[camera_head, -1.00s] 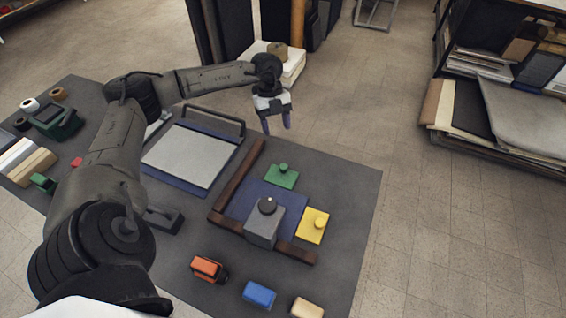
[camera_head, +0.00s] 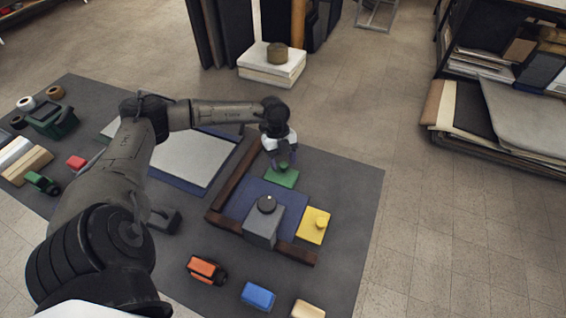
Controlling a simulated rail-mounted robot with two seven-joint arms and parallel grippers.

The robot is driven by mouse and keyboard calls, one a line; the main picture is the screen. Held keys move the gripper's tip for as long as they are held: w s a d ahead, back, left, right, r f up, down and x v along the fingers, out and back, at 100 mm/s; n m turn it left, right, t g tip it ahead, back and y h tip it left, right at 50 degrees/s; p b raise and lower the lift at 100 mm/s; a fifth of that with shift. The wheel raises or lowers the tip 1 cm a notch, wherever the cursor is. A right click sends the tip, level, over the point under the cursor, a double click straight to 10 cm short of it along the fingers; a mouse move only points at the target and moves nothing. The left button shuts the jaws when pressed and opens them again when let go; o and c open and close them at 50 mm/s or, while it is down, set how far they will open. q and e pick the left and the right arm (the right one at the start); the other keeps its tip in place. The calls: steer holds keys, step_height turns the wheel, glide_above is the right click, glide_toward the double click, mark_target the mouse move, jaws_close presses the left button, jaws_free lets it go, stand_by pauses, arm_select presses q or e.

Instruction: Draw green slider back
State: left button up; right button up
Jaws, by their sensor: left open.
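The green slider (camera_head: 283,178) is a flat green plate with a round knob, at the far edge of a blue panel (camera_head: 240,196). My left gripper (camera_head: 281,165) is over it with its fingers pointing down around the knob. The fingers are open; the knob is partly hidden between them, and I cannot tell if they touch it. My right gripper is not in view.
A yellow plate with a knob (camera_head: 313,226) and a grey block with a black knob (camera_head: 264,225) sit by the panel. Dark wooden rails (camera_head: 233,180) border its left and front. Orange (camera_head: 206,270) and blue (camera_head: 258,295) blocks lie nearer.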

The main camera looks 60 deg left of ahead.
arm_select(q)
steer(key=shift+d+f, duration=0.1)
steer(key=shift+f, duration=0.2)
jaws_close()
stand_by(0.5)
